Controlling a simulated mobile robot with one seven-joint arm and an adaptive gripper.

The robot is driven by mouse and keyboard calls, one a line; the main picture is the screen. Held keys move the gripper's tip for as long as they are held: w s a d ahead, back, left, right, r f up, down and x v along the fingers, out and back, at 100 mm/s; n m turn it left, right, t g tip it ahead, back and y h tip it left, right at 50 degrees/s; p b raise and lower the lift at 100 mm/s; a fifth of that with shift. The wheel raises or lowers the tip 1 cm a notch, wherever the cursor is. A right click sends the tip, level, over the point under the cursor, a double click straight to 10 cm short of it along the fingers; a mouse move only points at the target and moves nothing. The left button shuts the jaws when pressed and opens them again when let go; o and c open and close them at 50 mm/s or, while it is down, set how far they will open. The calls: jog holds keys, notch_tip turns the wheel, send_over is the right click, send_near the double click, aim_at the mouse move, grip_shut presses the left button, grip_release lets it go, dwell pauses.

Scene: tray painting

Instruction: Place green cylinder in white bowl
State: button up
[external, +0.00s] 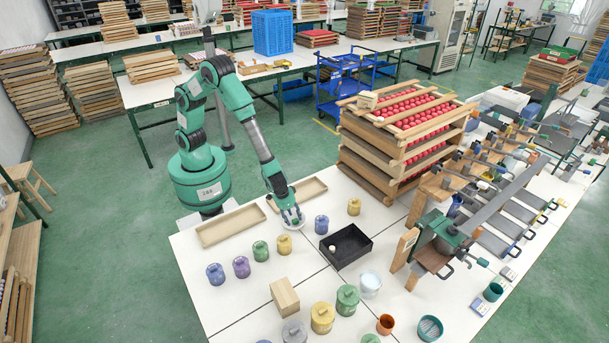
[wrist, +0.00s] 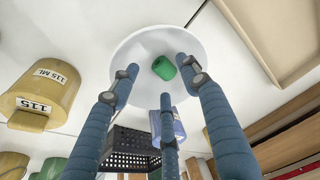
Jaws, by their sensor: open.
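The white bowl (wrist: 133,50) is a round white dish on the table, seen from above in the wrist view. The small green cylinder (wrist: 163,68) shows within its outline, tilted, and appears to rest inside it. My gripper (wrist: 161,82) is open, with its three blue fingers spread around the cylinder and a visible gap between them and it. In the external view my gripper (external: 291,217) points down over the bowl, which it mostly covers. The cylinder cannot be made out there.
A blue jar (external: 321,224) and a black crate (external: 345,246) stand to the right of the bowl. Wooden trays (external: 231,225) lie behind and left. Green (external: 260,251) and purple (external: 241,267) jars stand in front-left. Stacked wooden frames (external: 400,165) rise at the right.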

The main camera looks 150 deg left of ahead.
dwell(0.4)
notch_tip(320, 180, up, 7)
jog(key=p, duration=0.2)
dwell(0.5)
jog(key=shift+r, duration=0.15)
dwell(0.5)
notch_tip(320, 180, up, 13)
jog(key=m+t, duration=0.1)
jog(key=m, duration=0.2)
send_over(292, 225)
jog(key=s+d, duration=0.1)
jog(key=d, duration=0.5)
jog(key=s+d+r+m+t, duration=0.1)
jog(key=s+d+r+m, duration=0.2)
jog(key=r, duration=0.4)
jog(key=s+d+r+m, duration=0.1)
jog(key=s+d+r, duration=0.2)
jog(key=d+r, duration=0.3)
jog(key=s+d+r+m+t+h, duration=0.1)
jog(key=s+d+r+m, duration=0.3)
jog(key=s, duration=0.6)
jog(key=s+d+r+m+t+h, duration=0.1)
jog(key=s+d+r+m, duration=0.3)
jog(key=s+d+r, duration=0.4)
jog(key=shift+s+d+r+m+t+h, duration=0.4)
jog(key=shift+s+d+t, duration=0.2)
jog(key=shift+s, duration=0.5)
